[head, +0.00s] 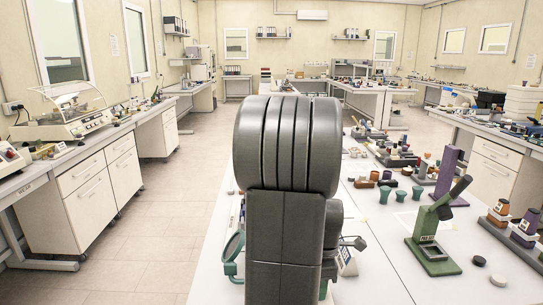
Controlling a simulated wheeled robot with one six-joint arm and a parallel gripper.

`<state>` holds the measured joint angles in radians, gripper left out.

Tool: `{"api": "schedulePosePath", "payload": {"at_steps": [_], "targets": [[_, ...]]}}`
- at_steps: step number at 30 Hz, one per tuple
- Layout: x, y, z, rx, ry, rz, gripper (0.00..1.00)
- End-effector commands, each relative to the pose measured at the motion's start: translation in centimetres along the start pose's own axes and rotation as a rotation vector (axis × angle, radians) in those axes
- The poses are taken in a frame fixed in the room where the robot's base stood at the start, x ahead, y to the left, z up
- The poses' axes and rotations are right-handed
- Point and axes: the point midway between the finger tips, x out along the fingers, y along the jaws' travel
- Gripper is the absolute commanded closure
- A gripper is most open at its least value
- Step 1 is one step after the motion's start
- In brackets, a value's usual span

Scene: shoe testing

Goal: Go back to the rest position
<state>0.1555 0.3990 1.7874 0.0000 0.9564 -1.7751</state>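My arm stands upright in the middle of the head view and covers much of the near white table (375,285). Its far end is behind its own thick dark grey link. I cannot make out my gripper or whether it holds anything. Small dark parts show just right of the arm, but I cannot tell what they belong to.
A green hand press (432,235) and a purple stand (449,175) are on the table right of my arm, with several small green cups (385,194) nearby. A round white disc (498,280) lies at front right. The tiled floor (165,220) on the left is clear, beside a cabinet bench (95,190).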

Motion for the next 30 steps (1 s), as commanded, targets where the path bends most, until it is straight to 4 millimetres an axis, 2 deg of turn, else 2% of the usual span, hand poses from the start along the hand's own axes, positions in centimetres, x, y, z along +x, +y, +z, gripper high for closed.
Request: {"api": "schedulePosePath", "payload": {"at_steps": [5, 21, 30], "targets": [[-2.7, 0.1, 0.0, -0.001, -0.002, 0.007, 0.65], [-13.5, 0.1, 0.0, -0.002, -0.002, 0.007, 0.65], [-7.0, -0.1, 0.0, -0.001, 0.001, -0.004, 0.65]]}}
